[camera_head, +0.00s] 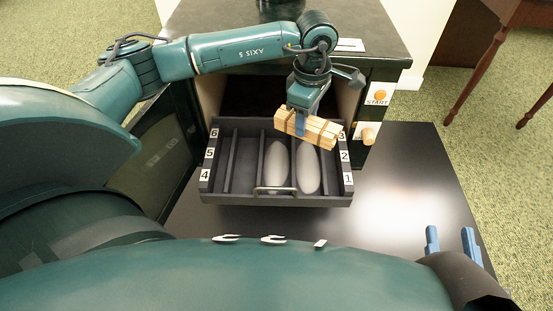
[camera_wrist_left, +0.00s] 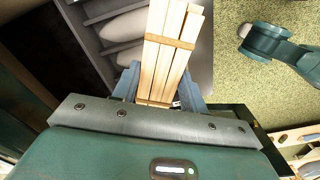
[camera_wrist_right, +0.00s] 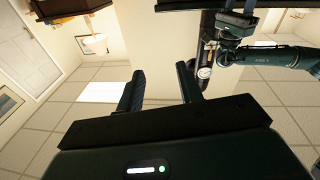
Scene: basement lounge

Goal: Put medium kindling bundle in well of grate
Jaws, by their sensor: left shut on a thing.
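My left gripper (camera_head: 301,122) is shut on a bundle of light wooden sticks (camera_head: 322,135) tied with brown bands. It holds the bundle above the back right part of a dark divided tray (camera_head: 232,198), near the label 3. The left wrist view also shows the bundle (camera_wrist_left: 172,45) between the fingers. The tray has several long slots and a front handle (camera_head: 275,190). Two grey oval pieces (camera_head: 277,163) (camera_head: 308,172) lie in slots on its right half; the left slots look empty. My right gripper (camera_head: 452,240) is open and empty at the lower right.
The tray sticks out of an opening in a dark cabinet (camera_head: 385,75). A START button (camera_head: 380,96) and a round wooden knob (camera_head: 368,135) are on its right front. A black glossy surface (camera_head: 400,185) to the tray's right is clear. A wooden table (camera_head: 515,12) stands far right.

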